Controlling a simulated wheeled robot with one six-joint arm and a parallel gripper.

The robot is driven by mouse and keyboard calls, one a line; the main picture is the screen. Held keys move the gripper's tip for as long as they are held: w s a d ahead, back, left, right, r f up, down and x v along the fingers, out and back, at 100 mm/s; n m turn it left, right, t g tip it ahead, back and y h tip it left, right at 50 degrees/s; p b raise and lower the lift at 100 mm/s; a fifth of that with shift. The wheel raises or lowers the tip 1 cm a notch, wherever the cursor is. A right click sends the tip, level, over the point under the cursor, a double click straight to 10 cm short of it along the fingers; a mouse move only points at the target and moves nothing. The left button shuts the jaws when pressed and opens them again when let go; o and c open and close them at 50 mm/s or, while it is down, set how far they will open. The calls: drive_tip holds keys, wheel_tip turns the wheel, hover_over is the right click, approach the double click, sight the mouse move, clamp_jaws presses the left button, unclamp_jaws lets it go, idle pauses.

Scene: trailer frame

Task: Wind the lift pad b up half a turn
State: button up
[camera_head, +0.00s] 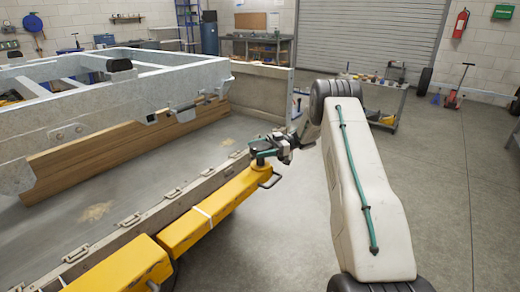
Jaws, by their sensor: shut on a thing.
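My gripper (284,147) is at the middle of the picture, at the far end of a yellow beam-like unit (205,213). It is shut on a small dark and green part on top of that end, which looks like a crank or handle (262,152). A dark loop handle (271,181) sticks out of the yellow end just below. The jaws are small here, so the exact grip is hard to see. No lettering shows, so I cannot tell which part is lift pad b.
A grey metal trailer frame (95,103) with wooden boards (125,147) stands at the left. A long grey rail with latches (130,222) runs beside the yellow unit. A cart (388,104) and a red jack (453,98) stand behind. The floor at right (450,190) is clear.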

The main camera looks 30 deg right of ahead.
drive_tip(key=shift+a+f, duration=0.15)
drive_tip(key=shift+f, duration=0.05)
drive_tip(key=o, duration=1)
drive_tip(key=shift+r, duration=0.1)
drive_tip(key=shift+d, duration=0.3)
drive_tip(key=s+d, duration=0.1)
drive_tip(key=d, duration=0.6)
drive_tip(key=shift+s, duration=0.2)
drive_tip(key=shift+d, duration=0.2)
